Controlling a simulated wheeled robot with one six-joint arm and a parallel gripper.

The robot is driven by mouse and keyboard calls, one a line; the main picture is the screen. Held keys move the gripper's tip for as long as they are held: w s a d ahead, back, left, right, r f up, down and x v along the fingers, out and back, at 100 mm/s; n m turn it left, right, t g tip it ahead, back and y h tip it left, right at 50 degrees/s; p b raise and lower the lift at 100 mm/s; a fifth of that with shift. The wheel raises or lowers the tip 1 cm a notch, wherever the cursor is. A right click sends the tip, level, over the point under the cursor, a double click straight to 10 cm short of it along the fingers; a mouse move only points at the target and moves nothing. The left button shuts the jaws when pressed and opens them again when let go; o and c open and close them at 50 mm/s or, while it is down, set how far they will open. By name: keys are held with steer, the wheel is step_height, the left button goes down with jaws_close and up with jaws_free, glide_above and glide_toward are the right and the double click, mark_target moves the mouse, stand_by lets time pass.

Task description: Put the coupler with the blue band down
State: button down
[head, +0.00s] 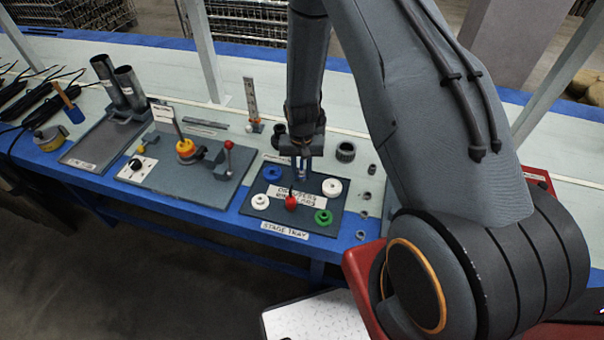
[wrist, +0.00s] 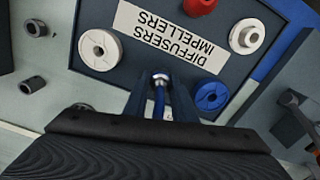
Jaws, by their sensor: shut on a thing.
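My gripper (head: 301,176) points down over the back middle of the dark stage tray (head: 248,211). In the wrist view the gripper (wrist: 160,88) is shut on a slim part with a silver tip and a blue body, which looks like the coupler with the blue band (wrist: 160,82). In the head view only a small bluish piece of the coupler (head: 301,171) shows between the fingers. Its lower end is hard to see, so I cannot tell whether it touches the tray. The tray also shows in the wrist view (wrist: 165,60).
The tray holds a blue ring (head: 273,174), white rings (head: 331,187) (head: 260,202), a green ring (head: 323,217) and a red knob (head: 291,203). A fixture board (head: 205,190) stands left.

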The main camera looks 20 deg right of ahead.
steer(key=shift+f, duration=0.8)
steer(key=shift+f, duration=0.2)
steer(key=c, duration=1.5)
jaws_free()
steer(key=shift+r, duration=0.1)
steer(key=shift+o, duration=0.2)
